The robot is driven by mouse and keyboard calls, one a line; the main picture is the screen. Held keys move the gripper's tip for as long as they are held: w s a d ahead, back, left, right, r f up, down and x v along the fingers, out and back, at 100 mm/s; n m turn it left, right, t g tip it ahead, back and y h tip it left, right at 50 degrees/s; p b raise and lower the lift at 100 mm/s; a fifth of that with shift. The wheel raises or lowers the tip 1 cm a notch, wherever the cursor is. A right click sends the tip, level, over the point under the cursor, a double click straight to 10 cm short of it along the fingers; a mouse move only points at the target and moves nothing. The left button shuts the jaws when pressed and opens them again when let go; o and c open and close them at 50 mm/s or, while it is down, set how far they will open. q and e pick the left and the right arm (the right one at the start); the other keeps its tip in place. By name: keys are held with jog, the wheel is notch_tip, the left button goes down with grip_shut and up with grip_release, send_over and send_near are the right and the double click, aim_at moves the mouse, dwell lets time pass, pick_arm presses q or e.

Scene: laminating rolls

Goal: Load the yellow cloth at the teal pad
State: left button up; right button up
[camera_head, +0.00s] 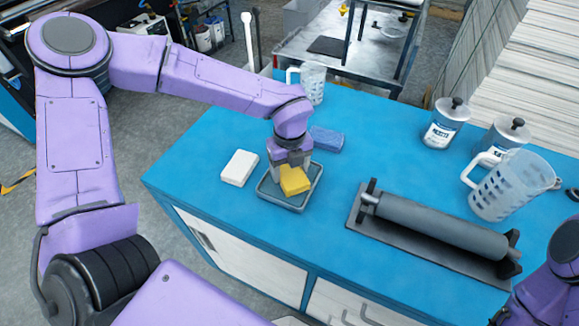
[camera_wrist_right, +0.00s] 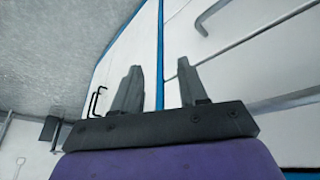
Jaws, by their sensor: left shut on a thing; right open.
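The yellow cloth (camera_head: 294,180), a small folded block, is between the fingers of my left gripper (camera_head: 291,168). The left gripper is shut on it and points down over a shallow grey-teal tray (camera_head: 268,203). I cannot tell whether the cloth touches the tray floor. This tray is the only teal-looking holder I see; no separate teal pad shows clearly. My right gripper (camera_wrist_right: 158,92) is open and empty in the right wrist view, in front of the white cabinet fronts.
On the blue bench (camera_head: 200,135), a white block (camera_head: 239,168) lies left of the tray and a blue sponge (camera_head: 327,139) behind it. A grey roller (camera_head: 440,224) lies right. Jugs (camera_head: 511,184) and lidded canisters (camera_head: 446,123) stand at the back right. The front left corner is clear.

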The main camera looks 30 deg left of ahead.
aim_at(290, 170)
dwell(0.4)
pick_arm(q)
notch_tip(290, 170, up, 7)
jog(key=p, duration=0.6)
dwell(0.6)
